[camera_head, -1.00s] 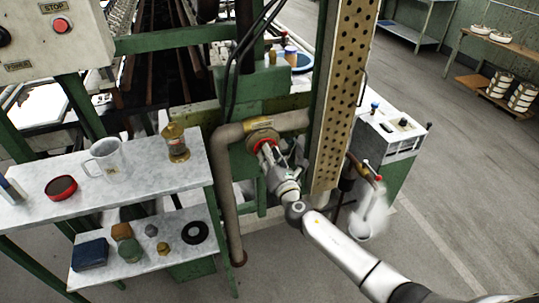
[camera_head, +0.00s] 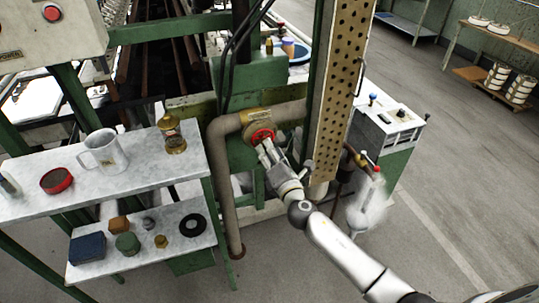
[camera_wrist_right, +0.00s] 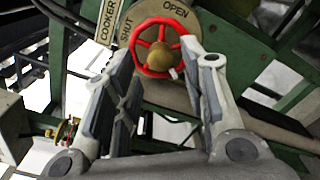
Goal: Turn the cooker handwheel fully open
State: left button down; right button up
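The cooker handwheel (camera_head: 262,136) is a small red wheel on the rusty pipe beside the green frame. In the right wrist view the red wheel (camera_wrist_right: 137,45) has spokes, a brass hub and a pale mark at its lower right rim. My right gripper (camera_head: 267,149) is just in front of the wheel. In the wrist view my right gripper (camera_wrist_right: 168,62) is open, with the wheel beyond and between its fingertips; I see no contact. My left gripper is not in view.
A perforated post (camera_head: 333,90) stands close right of the gripper. The brown pipe (camera_head: 228,190) runs down at the left. A marble shelf (camera_head: 110,178) holds a glass mug (camera_head: 104,153) and a brass lamp (camera_head: 172,138). Steam rises near a tap (camera_head: 368,165).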

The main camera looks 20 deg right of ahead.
jog(key=shift+w+m, duration=0.5)
jog(key=shift+m, duration=3.7)
jog(key=shift+w+m, duration=0.55)
jog(key=shift+m, duration=3.65)
jog(key=shift+w+m, duration=0.5)
jog(key=shift+m, duration=3.7)
grip_shut()
jog(key=n, duration=2.5)
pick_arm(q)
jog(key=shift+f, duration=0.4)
pick_arm(e)
grip_release()
